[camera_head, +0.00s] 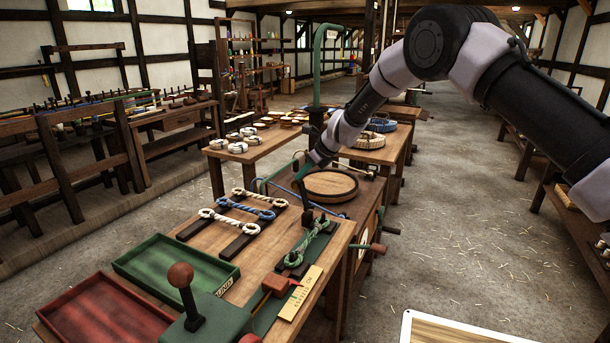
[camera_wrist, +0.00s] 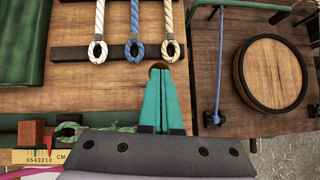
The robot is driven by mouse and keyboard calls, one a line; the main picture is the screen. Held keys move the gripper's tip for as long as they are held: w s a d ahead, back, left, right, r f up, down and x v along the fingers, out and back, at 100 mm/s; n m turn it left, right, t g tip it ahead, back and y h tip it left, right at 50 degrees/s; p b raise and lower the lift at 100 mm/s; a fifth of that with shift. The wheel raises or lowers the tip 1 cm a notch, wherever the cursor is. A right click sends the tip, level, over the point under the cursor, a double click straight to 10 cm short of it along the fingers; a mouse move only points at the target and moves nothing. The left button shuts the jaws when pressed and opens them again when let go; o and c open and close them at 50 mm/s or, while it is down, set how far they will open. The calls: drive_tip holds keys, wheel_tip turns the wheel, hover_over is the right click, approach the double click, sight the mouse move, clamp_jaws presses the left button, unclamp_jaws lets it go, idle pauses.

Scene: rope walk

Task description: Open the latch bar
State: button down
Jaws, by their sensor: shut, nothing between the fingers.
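My gripper (camera_wrist: 160,78) has teal fingers, and they are shut with nothing between them. They point past the ends of the rope samples in the wrist view. A small round brown thing (camera_wrist: 159,66) shows just beyond the fingertips; whether they touch it I cannot tell. In the head view my gripper (camera_head: 304,174) is above the middle of the bench, left of the round wooden lid. No part is clearly recognisable as the latch bar. A lever with a brown ball knob (camera_head: 180,275) stands on a green block at the near end of the bench.
White and blue rope samples (camera_head: 245,206) lie left of my gripper. A green rope (camera_head: 309,240), a yellow scale (camera_head: 300,293) and red and green trays (camera_head: 170,262) are nearer. The round lid (camera_head: 330,184) and a tall green post (camera_head: 317,65) stand beyond.

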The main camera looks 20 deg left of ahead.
drive_tip(key=shift+a+f, duration=0.2)
drive_tip(key=shift+a, duration=0.65)
